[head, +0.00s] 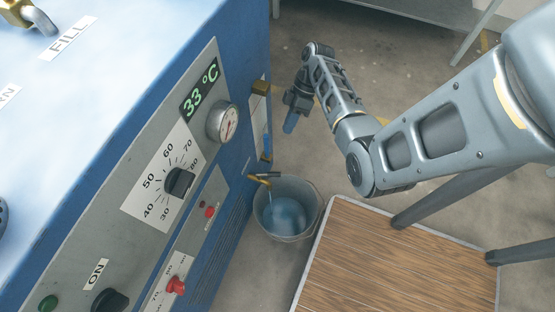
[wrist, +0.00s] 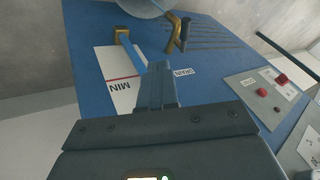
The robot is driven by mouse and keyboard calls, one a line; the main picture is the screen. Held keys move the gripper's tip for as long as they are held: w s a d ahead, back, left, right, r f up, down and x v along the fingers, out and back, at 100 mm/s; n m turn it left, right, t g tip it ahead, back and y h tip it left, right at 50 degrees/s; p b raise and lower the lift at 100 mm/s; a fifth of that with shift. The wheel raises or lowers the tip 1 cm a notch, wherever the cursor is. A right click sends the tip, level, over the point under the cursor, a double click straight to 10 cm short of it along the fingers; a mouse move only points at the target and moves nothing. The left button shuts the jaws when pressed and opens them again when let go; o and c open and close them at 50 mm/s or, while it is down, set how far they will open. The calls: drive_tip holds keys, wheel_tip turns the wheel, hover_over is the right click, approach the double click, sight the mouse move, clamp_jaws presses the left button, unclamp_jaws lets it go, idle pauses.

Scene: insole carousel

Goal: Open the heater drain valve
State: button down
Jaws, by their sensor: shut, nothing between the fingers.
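The blue heater (head: 240,140) fills the left of the head view. Its brass drain valve (head: 259,179) sticks out low on the side, with a dark lever handle (head: 264,175). A thin pale stream runs from its spout into a grey bucket (head: 309,228) holding bluish water. In the wrist view, the valve (wrist: 174,27) and its dark lever (wrist: 185,34) are beyond the fingers, near the DRAIN label (wrist: 184,72). My gripper (head: 290,122) is shut and empty, held apart from the valve. Its closed fingers (wrist: 157,70) also show in the wrist view.
A sight tube (head: 267,144) with brass fittings and a MIN plate (wrist: 122,88) is on the same heater side. A wood-topped table (head: 400,255) stands right of the bucket. Floor beyond the bucket is clear.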

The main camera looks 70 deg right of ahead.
sight(269, 176)
drive_tip(key=a+f, duration=0.8)
drive_tip(key=f, duration=0.1)
drive_tip(key=shift+a+n+b, duration=0.3)
drive_tip(key=shift+a+b, duration=0.1)
